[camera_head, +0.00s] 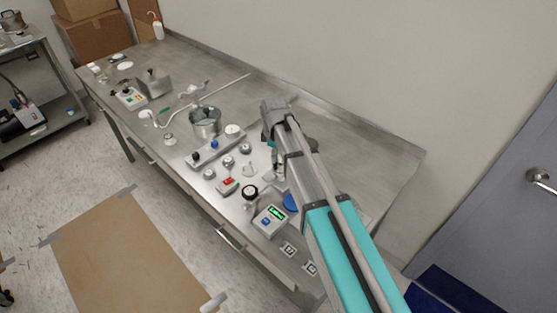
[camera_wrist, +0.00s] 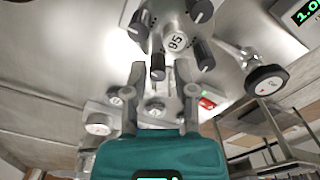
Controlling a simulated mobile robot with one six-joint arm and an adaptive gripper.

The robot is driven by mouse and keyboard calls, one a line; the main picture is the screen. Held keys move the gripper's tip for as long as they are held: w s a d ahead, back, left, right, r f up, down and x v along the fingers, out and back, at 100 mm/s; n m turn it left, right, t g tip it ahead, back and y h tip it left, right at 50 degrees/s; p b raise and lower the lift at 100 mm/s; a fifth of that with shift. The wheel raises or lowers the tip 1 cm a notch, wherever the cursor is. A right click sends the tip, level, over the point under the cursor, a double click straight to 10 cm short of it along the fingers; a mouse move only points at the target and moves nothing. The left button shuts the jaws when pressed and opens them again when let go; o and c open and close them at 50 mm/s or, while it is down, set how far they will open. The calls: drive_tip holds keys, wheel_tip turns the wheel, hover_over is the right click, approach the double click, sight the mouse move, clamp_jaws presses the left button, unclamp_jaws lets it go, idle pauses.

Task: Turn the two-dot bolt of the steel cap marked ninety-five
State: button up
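The steel cap (camera_wrist: 176,28) marked 95 is at the top of the wrist view, above my fingers. Several dark bolts stand around its rim: an upper right one (camera_wrist: 200,10), a lower right one (camera_wrist: 205,55), a lower left one (camera_wrist: 158,66) and a left one (camera_wrist: 138,27). In the head view my arm hides most of the cap and gripper.
On the steel bench (camera_head: 350,160) stand a green-lit display box (camera_head: 270,220), a round black gauge (camera_head: 250,191), a red-switch box (camera_head: 227,186), small round fittings (camera_head: 228,162) and a metal pot (camera_head: 205,122). A wall runs behind. The bench's right end is mostly clear.

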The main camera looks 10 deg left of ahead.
drive_tip(key=shift+f, duration=0.4)
